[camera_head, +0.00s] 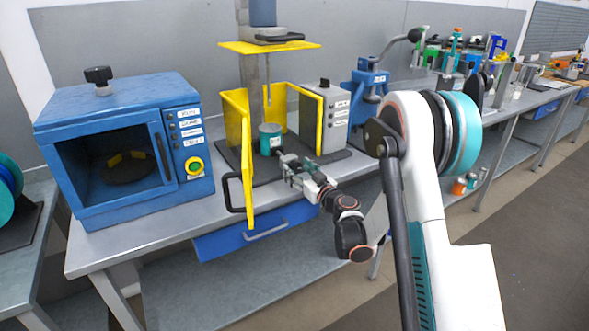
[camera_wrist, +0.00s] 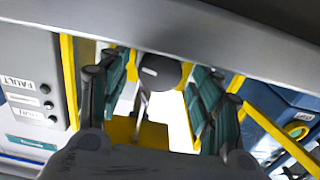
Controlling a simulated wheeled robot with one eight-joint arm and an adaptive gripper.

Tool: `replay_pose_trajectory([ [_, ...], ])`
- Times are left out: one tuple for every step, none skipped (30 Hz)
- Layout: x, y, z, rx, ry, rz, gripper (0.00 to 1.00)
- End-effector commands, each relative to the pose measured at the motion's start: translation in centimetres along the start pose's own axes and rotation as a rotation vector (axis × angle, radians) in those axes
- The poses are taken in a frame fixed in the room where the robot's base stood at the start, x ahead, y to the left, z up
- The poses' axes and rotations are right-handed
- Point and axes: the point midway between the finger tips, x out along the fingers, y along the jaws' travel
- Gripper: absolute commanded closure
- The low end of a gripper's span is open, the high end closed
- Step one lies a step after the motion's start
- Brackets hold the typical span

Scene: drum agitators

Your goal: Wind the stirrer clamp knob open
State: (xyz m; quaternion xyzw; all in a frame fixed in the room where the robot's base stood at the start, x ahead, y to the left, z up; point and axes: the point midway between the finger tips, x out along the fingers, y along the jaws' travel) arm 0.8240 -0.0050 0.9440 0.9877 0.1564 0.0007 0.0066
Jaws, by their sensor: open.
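The stirrer stands on the bench with a teal pot (camera_head: 270,138) below a thin vertical shaft (camera_head: 269,88). My gripper (camera_head: 282,158) is low in front of the pot, inside the yellow guard. In the wrist view its teal-lined fingers (camera_wrist: 163,90) are spread apart and hold nothing. A dark round knob-like piece (camera_wrist: 160,72) with a white mark shows between the fingers; I cannot tell whether either finger touches it. In the head view this piece is hardly distinguishable beside the gripper.
Yellow guard panels (camera_head: 236,150) stand close on the left and around the back. A grey control box (camera_head: 325,118) with a black top knob stands to the right. A blue oven (camera_head: 120,140) is at the left. A yellow plate (camera_head: 268,47) hangs above the pot.

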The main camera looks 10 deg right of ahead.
Motion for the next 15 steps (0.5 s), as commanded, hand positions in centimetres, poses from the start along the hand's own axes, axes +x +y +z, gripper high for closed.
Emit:
replay_pose_trajectory([
  [-0.01, 0.01, 0.00, 0.000, 0.000, 0.000, 0.42],
  [-0.01, 0.01, 0.00, 0.000, 0.000, 0.000, 0.42],
  [-0.01, 0.01, 0.00, 0.000, 0.000, 0.000, 0.42],
  [-0.01, 0.00, 0.00, 0.000, 0.000, 0.000, 0.42],
  [-0.01, 0.00, 0.00, 0.000, 0.000, 0.000, 0.46],
  [-0.01, 0.00, 0.00, 0.000, 0.000, 0.000, 0.55],
  [-0.01, 0.00, 0.00, 0.000, 0.000, 0.000, 0.62],
  [-0.01, 0.00, 0.00, 0.000, 0.000, 0.000, 0.69],
  [-0.01, 0.00, 0.00, 0.000, 0.000, 0.000, 0.78],
  [0.00, 0.00, 0.00, 0.000, 0.000, 0.000, 0.85],
  [0.00, 0.00, 0.00, 0.000, 0.000, 0.000, 0.86],
  [0.00, 0.00, 0.00, 0.000, 0.000, 0.000, 0.86],
  [0.00, 0.00, 0.00, 0.000, 0.000, 0.000, 0.86],
  [0.00, 0.00, 0.00, 0.000, 0.000, 0.000, 0.86],
  [0.00, -0.01, 0.00, -0.001, 0.000, 0.000, 0.86],
])
